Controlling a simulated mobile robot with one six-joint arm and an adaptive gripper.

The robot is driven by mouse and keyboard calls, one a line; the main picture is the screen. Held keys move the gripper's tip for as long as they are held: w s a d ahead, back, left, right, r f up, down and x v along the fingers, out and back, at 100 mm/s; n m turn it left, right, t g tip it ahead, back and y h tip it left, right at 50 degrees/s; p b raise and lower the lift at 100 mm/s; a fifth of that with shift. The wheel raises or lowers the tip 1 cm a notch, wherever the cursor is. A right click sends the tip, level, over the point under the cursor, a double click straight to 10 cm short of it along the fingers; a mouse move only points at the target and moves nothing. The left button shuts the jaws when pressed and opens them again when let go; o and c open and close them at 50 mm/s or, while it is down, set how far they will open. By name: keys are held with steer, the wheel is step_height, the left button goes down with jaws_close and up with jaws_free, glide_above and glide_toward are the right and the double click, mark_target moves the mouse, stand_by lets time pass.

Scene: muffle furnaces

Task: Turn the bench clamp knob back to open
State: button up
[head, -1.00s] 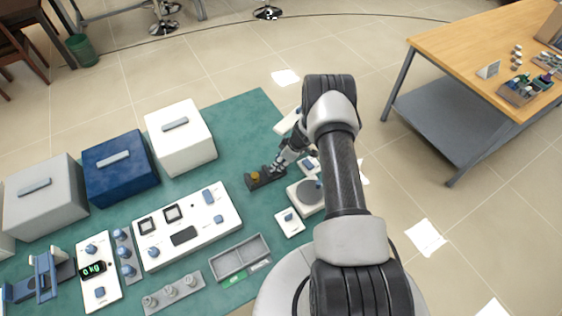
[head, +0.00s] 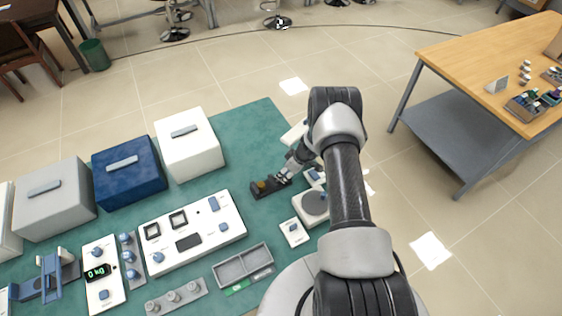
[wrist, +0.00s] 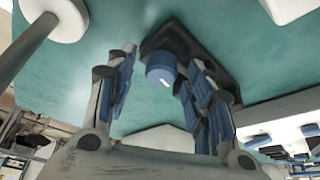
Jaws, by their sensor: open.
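A blue round knob (wrist: 160,72) with a white mark stands on a dark base (wrist: 172,38) in the wrist view; I take it to be the bench clamp knob. My gripper (wrist: 162,62) is open, with one finger on each side of the knob. A gap shows on the left; on the right I cannot tell whether the finger touches. In the head view my gripper (head: 284,178) is low over the right part of the dark base (head: 270,189). A brass-coloured piece (head: 262,185) stands at the base's left. The blue knob is hidden there.
A white control panel (head: 190,232) lies to the left. A round-topped white device (head: 314,204) and a small switch box (head: 294,232) stand close in front of my gripper. White, blue and grey furnaces (head: 126,172) stand at the left. The green bench top (head: 240,135) is clear behind the base.

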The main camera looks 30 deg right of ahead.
steer(key=m+h+p, duration=0.1)
steer(key=m, duration=0.3)
steer(key=shift+s+a+p, duration=0.1)
steer(key=shift+a+p, duration=0.05)
steer(key=shift+p, duration=0.2)
steer(key=shift+f+m+t+h+b, duration=0.15)
steer(key=shift+m+t+h+b, duration=0.15)
steer(key=shift+m+h+b, duration=0.15)
steer(key=b, duration=0.2)
steer(key=m+b, duration=0.1)
steer(key=shift+f+m+h+b, duration=0.2)
steer(key=shift+m+h+b, duration=0.05)
steer(key=shift+b, duration=0.1)
steer(key=b, duration=0.2)
steer(key=shift+m+b, duration=0.35)
steer(key=shift+m, duration=0.05)
steer(key=m+h+b, duration=0.1)
steer(key=m+b, duration=0.1)
steer(key=b, duration=0.9)
steer(key=shift+a+m+b, duration=0.1)
steer(key=shift+m+b, duration=0.2)
steer(key=shift+m, duration=0.1)
